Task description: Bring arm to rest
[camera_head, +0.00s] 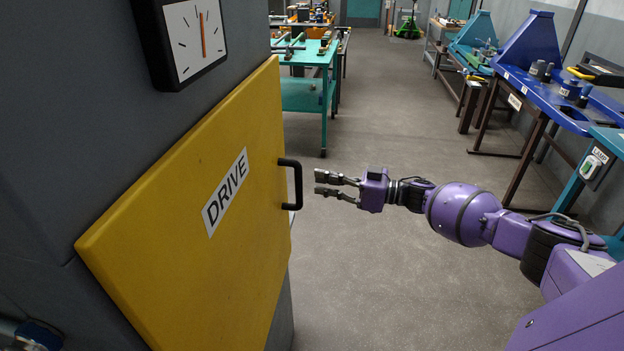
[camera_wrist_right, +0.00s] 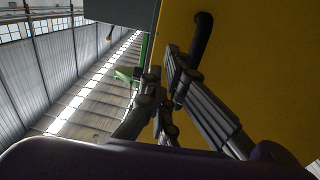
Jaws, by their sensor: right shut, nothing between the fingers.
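My right arm (camera_head: 465,213) reaches in from the right, stretched out level. My right gripper (camera_head: 320,182) is shut and empty, its tips just right of the black handle (camera_head: 297,185) on the yellow door (camera_head: 160,215) marked DRIVE. A small gap shows between the tips and the handle in the head view. In the right wrist view the fingers (camera_wrist_right: 170,88) come up close to the handle (camera_wrist_right: 203,38), with the yellow door (camera_wrist_right: 265,70) behind. Whether they touch cannot be told there. My left gripper is not in view.
A clock (camera_head: 190,38) hangs on the dark cabinet (camera_head: 75,120) at left. A teal workbench (camera_head: 308,95) stands behind the door. Blue benches (camera_head: 550,95) line the right wall. The grey floor (camera_head: 410,110) between them is clear.

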